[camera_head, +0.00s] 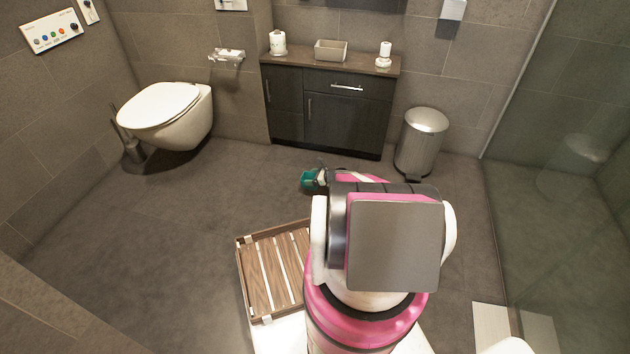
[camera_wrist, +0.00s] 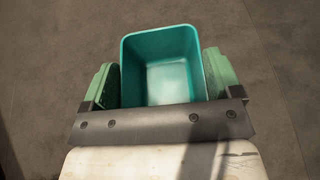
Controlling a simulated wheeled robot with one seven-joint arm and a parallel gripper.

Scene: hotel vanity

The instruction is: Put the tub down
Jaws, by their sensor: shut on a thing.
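The tub (camera_wrist: 164,45) is a teal, open-topped, box-shaped container. It looks empty in the wrist view. My gripper (camera_wrist: 162,82) has one green-padded finger on each side of it and is shut on its outer walls. In the head view a small part of the tub (camera_head: 309,180) shows just left of my arm, in front of the dark cabinet. My arm hides the rest of the tub and most of the gripper there. Grey floor tiles lie beneath the tub in the wrist view; its height above them is hard to tell.
A dark vanity cabinet (camera_head: 335,115) stands at the back, its top holding a small box (camera_head: 330,51) and two dispensers. A toilet (camera_head: 170,113) is at left, a metal bin (camera_head: 422,140) at right. A wooden slatted rack (camera_head: 270,272) is beside my body. The left floor is clear.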

